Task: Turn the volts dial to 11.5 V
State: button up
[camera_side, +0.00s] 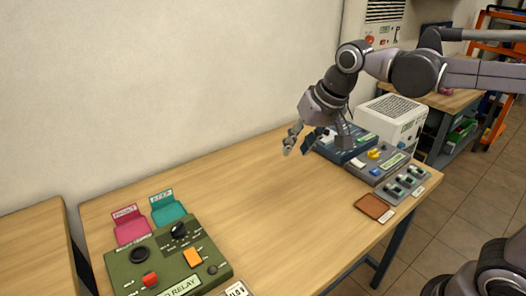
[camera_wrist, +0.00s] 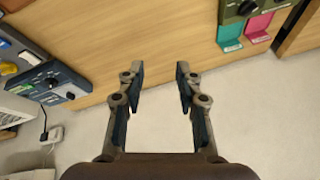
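I cannot read a volts label on any dial. A dark blue panel (camera_wrist: 32,72) with a black knob (camera_wrist: 50,83) shows at the left of the wrist view. In the side view the blue panel (camera_side: 350,153) stands behind my gripper and is partly hidden. A green relay panel (camera_side: 150,262) at the front left carries a black pointer knob (camera_side: 179,231). My gripper (camera_side: 296,145) is open and empty, above the bench to the left of the blue panel. Its spread fingers also show in the wrist view (camera_wrist: 159,76), touching nothing.
A grey panel with a yellow knob (camera_side: 374,154), a panel of several switches (camera_side: 403,184) and a brown tray (camera_side: 374,208) lie at the right. A white vented box (camera_side: 397,117) stands behind. The middle of the wooden bench (camera_side: 255,195) is clear.

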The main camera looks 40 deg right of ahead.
jog(key=w+a+r+m+g, duration=0.1)
jog(key=w+a+m+g, duration=0.1)
jog(key=w+a, duration=0.4)
jog(key=m+g, duration=0.3)
jog(key=m, duration=0.3)
send_over(176, 226)
notch_tip(176, 226, down, 11)
jog(key=shift+h, duration=0.4)
notch_tip(176, 226, down, 11)
jog(key=shift+s+r, duration=0.1)
jog(key=shift+r, duration=0.1)
grip_shut()
